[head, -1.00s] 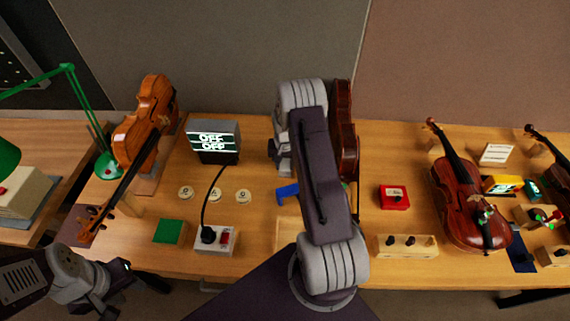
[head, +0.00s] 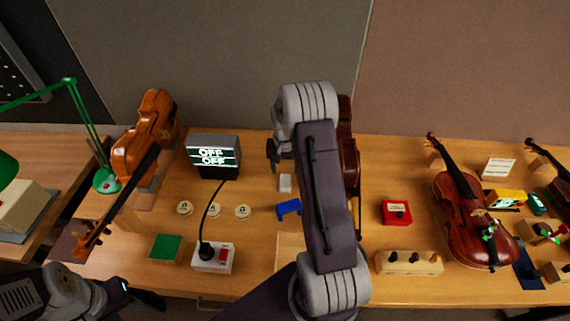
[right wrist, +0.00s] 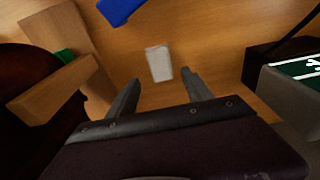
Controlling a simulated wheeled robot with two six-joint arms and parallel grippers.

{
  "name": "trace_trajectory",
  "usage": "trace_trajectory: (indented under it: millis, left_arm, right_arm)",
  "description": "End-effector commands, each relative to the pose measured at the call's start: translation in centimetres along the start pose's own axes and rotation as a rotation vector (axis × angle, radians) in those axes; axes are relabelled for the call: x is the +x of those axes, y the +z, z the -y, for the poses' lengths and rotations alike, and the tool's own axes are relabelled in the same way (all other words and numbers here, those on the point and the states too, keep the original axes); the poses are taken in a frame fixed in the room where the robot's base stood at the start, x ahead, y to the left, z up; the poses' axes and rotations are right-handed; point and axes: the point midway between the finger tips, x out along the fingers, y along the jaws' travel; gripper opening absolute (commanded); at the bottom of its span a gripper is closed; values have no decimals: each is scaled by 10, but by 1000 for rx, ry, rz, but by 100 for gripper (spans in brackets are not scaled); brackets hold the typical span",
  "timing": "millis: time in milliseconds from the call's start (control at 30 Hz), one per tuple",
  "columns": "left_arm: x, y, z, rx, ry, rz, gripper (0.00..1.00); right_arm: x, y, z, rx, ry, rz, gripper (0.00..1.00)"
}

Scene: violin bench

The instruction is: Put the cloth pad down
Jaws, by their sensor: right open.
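The cloth pad, a small whitish block (head: 286,183), lies on the wooden bench in front of and right of the display. In the right wrist view the pad (right wrist: 159,62) lies on bare wood, beyond the fingertips and apart from them. My right gripper (head: 272,150) is open and empty, just behind the pad in the head view; its two fingers (right wrist: 160,84) are spread wide in the wrist view. My left gripper (head: 147,298) is at the lower left, by the bench's front edge; its jaws are too dark to read.
A blue piece (head: 288,208) lies just in front of the pad. A violin body (head: 347,150) stands close right of my right arm. A red box (head: 396,212) sits further right.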

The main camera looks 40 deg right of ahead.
Motion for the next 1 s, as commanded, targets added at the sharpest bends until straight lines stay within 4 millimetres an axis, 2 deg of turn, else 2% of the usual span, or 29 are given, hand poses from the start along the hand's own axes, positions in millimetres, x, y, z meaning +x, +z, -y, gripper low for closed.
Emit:
trace_trajectory:
  millis: [100, 200, 400, 467, 567, 633, 700, 800, 900, 1000]
  left_arm:
    - [5, 0, 0, 0, 0, 0, 36]
    - [5, 1, 0, 0, 0, 0, 36]
    - [5, 0, 0, 0, 0, 0, 36]
    - [5, 0, 0, 0, 0, 0, 36]
    - [5, 0, 0, 0, 0, 0, 36]
    - [5, 0, 0, 0, 0, 0, 36]
    - [5, 0, 0, 0, 0, 0, 36]
    - [5, 0, 0, 0, 0, 0, 36]
    - [5, 1, 0, 0, 0, 0, 36]
    - [5, 1, 0, 0, 0, 0, 36]
  right_arm:
    - [-24, 0, 0, 0, -1, -3, 59]
    - [-36, -1, 0, -1, 0, -2, 59]
    - [-44, 1, 1, -3, 0, 1, 59]
    - [-48, 10, 8, -34, -4, 1, 59]
    - [-64, 60, 37, -180, -26, 2, 59]
    - [-76, 111, 54, -319, -46, 2, 59]
    - [-83, 161, 60, -446, -63, 1, 59]
    - [-87, 215, 56, -586, -81, 1, 59]
    - [-88, 243, 50, -661, -89, 0, 59]
    - [-87, 250, 47, -680, -91, 2, 59]
